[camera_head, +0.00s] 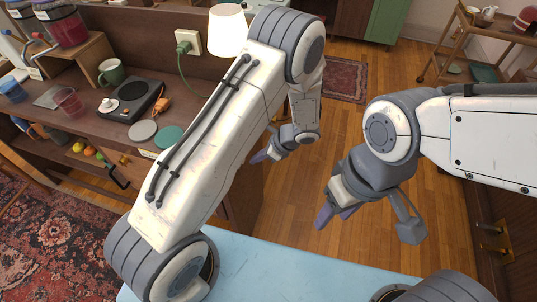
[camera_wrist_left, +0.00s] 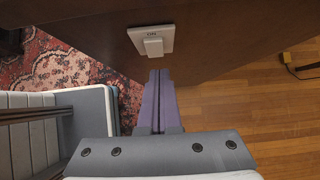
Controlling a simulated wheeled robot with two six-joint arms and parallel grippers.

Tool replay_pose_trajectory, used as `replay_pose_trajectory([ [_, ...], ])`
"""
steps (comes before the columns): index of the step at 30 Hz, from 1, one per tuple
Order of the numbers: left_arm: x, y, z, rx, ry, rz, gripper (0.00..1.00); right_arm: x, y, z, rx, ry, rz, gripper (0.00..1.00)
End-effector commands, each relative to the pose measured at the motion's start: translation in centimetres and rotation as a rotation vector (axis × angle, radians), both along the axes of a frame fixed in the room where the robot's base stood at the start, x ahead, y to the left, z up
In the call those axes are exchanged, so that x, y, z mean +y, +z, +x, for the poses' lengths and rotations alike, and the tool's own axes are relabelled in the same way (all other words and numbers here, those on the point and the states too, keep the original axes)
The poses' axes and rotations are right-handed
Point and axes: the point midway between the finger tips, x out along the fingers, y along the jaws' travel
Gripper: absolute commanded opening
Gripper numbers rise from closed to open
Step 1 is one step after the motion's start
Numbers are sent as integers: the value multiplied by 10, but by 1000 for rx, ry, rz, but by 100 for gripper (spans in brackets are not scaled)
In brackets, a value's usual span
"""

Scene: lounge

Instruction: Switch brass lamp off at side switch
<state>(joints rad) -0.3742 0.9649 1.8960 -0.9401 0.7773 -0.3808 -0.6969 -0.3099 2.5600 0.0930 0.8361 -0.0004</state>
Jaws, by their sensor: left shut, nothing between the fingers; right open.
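The lamp's pale shade (camera_head: 228,30) stands at the back of the wooden counter and looks bright. Its base is hidden behind my left arm. In the left wrist view a white switch plate (camera_wrist_left: 165,38) with a raised rocker (camera_wrist_left: 153,47) sits on the dark wooden side panel. My left gripper (camera_head: 260,157) is shut and empty beside the counter's side. In the wrist view its purple fingertips (camera_wrist_left: 159,73) point at the panel just below the rocker; I cannot tell whether they touch. My right gripper (camera_head: 335,214) is open and empty over the floor.
The counter holds a green mug (camera_head: 111,72), a dark turntable-like device (camera_head: 133,97), coasters (camera_head: 142,131) and a red cup (camera_head: 68,100). A green plug (camera_head: 184,47) sits in a wall outlet. A wooden trolley (camera_head: 462,50) stands far right.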

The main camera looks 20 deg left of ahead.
Motion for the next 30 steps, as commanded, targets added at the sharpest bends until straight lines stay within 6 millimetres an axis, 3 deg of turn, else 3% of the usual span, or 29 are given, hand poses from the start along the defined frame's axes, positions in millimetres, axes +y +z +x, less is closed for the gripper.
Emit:
replay_pose_trajectory([
  [6, 16, -2, 0, 2, 1, 1, 0, 0, 3, 0, 0, 0, 0, 50],
  [16, 17, -3, 0, 1, 0, 1, 0, 0, 3, 0, 0, 0, 0, 50],
  [20, 20, -10, 0, 1, -3, 52, 0, 0, -10, 0, 0, 0, 0, 50],
  [30, 21, -2, 0, -1, 0, 57, 0, 0, -3, 0, 0, 0, 0, 50],
])
